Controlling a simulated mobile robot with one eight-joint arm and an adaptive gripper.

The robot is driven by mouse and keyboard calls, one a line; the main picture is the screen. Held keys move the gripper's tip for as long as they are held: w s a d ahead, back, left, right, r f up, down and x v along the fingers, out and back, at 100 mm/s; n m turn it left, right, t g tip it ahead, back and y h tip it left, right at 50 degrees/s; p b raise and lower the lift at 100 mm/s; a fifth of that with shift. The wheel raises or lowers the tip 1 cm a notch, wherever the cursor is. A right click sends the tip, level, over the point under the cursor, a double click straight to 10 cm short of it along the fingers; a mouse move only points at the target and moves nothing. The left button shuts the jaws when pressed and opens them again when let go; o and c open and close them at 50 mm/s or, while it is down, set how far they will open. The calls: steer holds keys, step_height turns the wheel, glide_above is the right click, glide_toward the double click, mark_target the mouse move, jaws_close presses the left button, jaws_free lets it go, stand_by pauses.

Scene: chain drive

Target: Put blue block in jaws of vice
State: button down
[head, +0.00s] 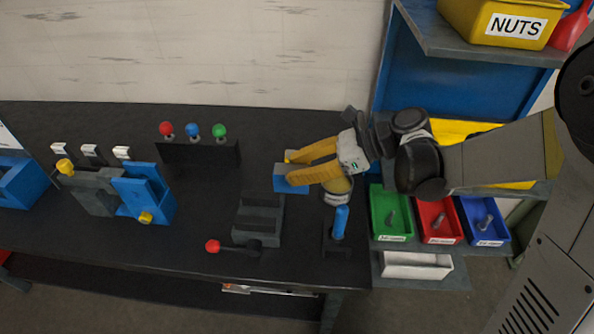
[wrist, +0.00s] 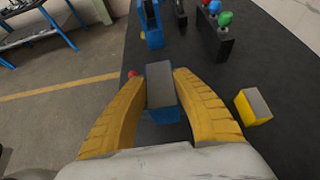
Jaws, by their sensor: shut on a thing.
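The blue block (head: 287,180) is between the yellow fingers of my gripper (head: 296,168), which are shut on it. In the wrist view the block (wrist: 162,92) shows a grey top and blue sides, with one finger of my gripper (wrist: 160,100) on each side. A grey fixture with a slot and a red-knobbed lever, seemingly the vice (head: 257,215), stands just in front and left of the block. The gap between its jaws is hard to make out.
A yellow block (wrist: 253,107) sits close to my right finger in the wrist view. A blue-handled tool (head: 340,222) stands right of the vice. A black rack with coloured balls (head: 200,153) and a blue-and-grey fixture (head: 146,193) are at left. Bins (head: 437,220) stand at right.

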steer(key=shift+s+a+f+b, duration=0.25)
steer(key=shift+a+f+b, duration=0.6)
steer(key=shift+a+f, duration=0.65)
steer(key=shift+s+a+f+b, duration=0.25)
steer(key=shift+a+f+b, duration=0.55)
steer(key=shift+a+f, duration=0.65)
steer(key=shift+s+a+f+b, duration=0.25)
steer(key=shift+a+f+b, duration=0.6)
steer(key=shift+a+f, duration=0.65)
steer(key=shift+d+f, duration=0.15)
steer(key=shift+f, duration=0.15)
steer(key=c, duration=1.1)
jaws_free()
steer(key=shift+o, duration=0.2)
steer(key=shift+d+r, duration=0.2)
steer(key=shift+r, duration=0.15)
steer(key=p+v, duration=0.3)
steer(key=v, duration=0.8)
steer(key=shift+d+p, duration=0.3)
steer(key=shift+p, duration=0.1)
